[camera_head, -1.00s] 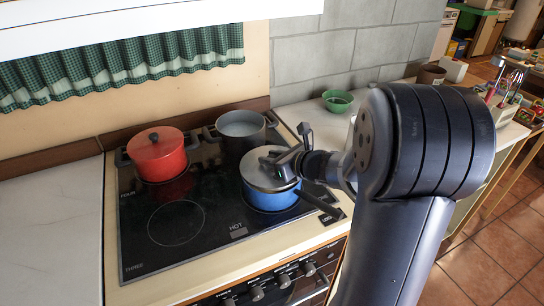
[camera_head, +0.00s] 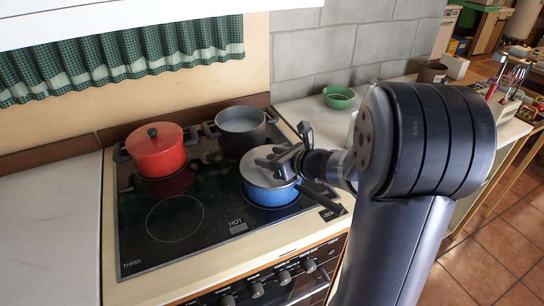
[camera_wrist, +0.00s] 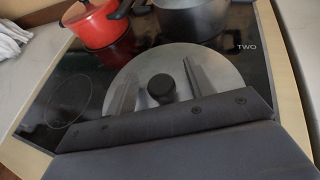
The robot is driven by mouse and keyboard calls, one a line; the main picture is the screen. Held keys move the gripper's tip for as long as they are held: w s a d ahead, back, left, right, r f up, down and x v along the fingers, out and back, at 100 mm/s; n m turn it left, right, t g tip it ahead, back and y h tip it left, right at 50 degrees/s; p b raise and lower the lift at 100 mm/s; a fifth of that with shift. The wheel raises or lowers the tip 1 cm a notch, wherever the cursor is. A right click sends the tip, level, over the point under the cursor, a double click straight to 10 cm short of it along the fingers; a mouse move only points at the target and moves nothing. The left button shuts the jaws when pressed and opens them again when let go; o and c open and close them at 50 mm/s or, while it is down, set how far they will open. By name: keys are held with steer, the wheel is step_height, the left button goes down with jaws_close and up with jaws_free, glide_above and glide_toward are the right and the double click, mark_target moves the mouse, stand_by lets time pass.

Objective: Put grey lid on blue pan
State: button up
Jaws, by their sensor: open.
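The blue pan (camera_head: 268,193) stands on the front right of the black hob, its dark handle (camera_head: 318,199) pointing to the lower right. The grey lid (camera_head: 257,172) lies over the top of the pan. In the wrist view, the lid (camera_wrist: 210,73) is a grey disc with a black knob (camera_wrist: 161,86), and it hides the pan below. My gripper (camera_head: 283,163) is at the lid from the right. In the wrist view its two fingers (camera_wrist: 160,84) are open, one on each side of the knob, with gaps showing between them and it.
A red lidded pot (camera_head: 156,155) and a grey pot (camera_head: 241,131) stand at the back of the hob. The front left burner area (camera_head: 175,218) is clear. A green bowl (camera_head: 339,97) sits on the counter behind my arm.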

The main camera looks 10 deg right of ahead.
steer(key=v, duration=1.1)
steer(key=shift+a, duration=0.1)
steer(key=shift+f, duration=0.1)
steer(key=x, duration=1.1)
steer(key=shift+w+r+p, duration=0.15)
steer(key=shift+r+p, duration=1.35)
steer(key=shift+r, duration=0.15)
